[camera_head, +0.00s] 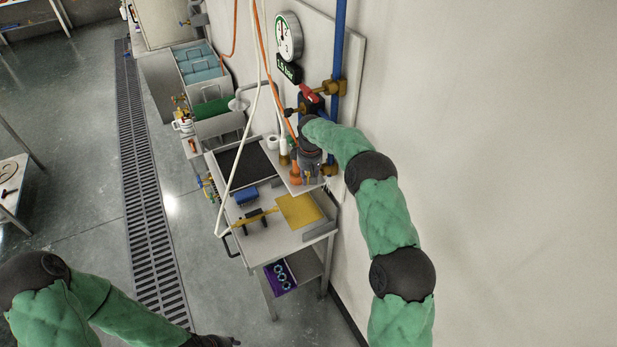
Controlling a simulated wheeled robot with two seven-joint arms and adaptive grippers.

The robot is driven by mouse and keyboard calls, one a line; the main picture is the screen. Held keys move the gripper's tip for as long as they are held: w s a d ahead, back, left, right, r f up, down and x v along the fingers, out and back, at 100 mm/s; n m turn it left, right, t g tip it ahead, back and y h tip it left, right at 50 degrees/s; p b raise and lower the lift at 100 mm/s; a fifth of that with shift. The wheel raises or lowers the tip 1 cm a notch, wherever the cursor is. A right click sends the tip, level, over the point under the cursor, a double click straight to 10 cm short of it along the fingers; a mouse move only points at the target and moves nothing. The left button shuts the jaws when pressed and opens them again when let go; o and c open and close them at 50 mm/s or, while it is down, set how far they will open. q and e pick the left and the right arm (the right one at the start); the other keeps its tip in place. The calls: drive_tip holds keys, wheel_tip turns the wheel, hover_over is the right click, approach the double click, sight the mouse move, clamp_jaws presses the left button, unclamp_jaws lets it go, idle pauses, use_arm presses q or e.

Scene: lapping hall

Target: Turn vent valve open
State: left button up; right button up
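A valve with a red handle (310,94) sits on the wall piping beside the blue pipe (338,45), under the round gauge (288,38) and its small dark display. I cannot tell from a label whether this is the vent valve. A brass fitting (329,170) shows lower on the pipe, partly behind my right gripper. My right gripper (313,175) points down in front of the wall, below the red handle and above the small shelf; its fingers are too small and dark to read. My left gripper (232,341) is low at the bottom edge, far from the valve, its fingers partly cut off.
A steel bench (287,236) below the piping bears a blue block (246,195), a yellow sheet (299,210) and a black mat (245,163). Hoses hang in front of the wall. A floor grate (150,220) runs along the left.

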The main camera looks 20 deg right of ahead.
drive_tip(key=shift+o, duration=0.7)
